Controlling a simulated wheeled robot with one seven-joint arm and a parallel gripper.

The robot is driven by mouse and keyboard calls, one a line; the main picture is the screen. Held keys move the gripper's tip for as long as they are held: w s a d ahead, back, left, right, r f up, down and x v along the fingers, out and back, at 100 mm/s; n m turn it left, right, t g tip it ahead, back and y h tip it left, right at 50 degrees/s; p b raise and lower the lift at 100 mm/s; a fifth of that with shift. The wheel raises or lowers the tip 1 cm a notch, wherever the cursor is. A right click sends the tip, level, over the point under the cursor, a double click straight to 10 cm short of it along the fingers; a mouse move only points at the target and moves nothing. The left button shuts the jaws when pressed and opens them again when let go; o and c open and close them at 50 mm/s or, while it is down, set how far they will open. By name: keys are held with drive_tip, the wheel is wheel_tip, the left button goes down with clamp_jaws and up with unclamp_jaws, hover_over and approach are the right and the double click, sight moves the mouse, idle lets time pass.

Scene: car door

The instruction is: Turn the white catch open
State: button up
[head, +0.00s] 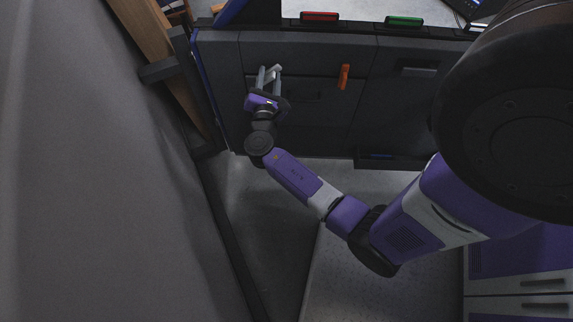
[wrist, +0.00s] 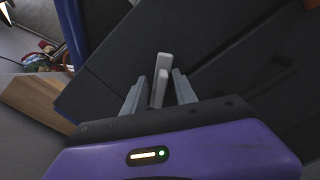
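The white catch (wrist: 164,64) is a small light bar on the dark door panel (head: 308,60). In the wrist view it stands between the two grey fingers of my gripper (wrist: 158,90), with a narrow gap on each side. In the head view the catch (head: 274,72) shows at the fingertips of my gripper (head: 268,75), on the upper left part of the panel. My gripper is open around the catch, and its fingers do not appear to press on it. The catch's base is partly hidden by the fingers.
An orange handle (head: 344,77) is on the panel to the right, with a grey handle (head: 419,72) farther right. A red piece (head: 320,16) and a green piece (head: 404,21) lie along the top edge. A wooden post (head: 148,35) stands at the left.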

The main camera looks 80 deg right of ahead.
drive_tip(key=n+p, duration=0.1)
drive_tip(key=n, duration=0.1)
drive_tip(key=n+p, duration=0.1)
drive_tip(key=shift+w+r+n, duration=0.1)
drive_tip(key=shift+r+n, duration=0.2)
drive_tip(key=shift+n, duration=0.1)
drive_tip(key=s+a+f+m+t+y+p, duration=0.1)
drive_tip(key=a+f+m+t+y, duration=0.2)
drive_tip(key=a, duration=0.5)
drive_tip(key=s+a+f+m+t+y+p, duration=0.1)
drive_tip(key=a+f+m+y, duration=0.25)
drive_tip(key=a, duration=0.55)
drive_tip(key=s+a+r+t+y+p, duration=0.1)
drive_tip(key=s+a+r+y+p, duration=0.1)
drive_tip(key=s+a, duration=0.3)
drive_tip(key=s+a+r+t+y+p, duration=0.1)
drive_tip(key=s+a+r+y, duration=0.1)
drive_tip(key=s+a+y, duration=0.3)
drive_tip(key=shift+s+a+r+m+p, duration=0.25)
drive_tip(key=shift+s+a+m+p, duration=0.2)
drive_tip(key=shift+a, duration=0.15)
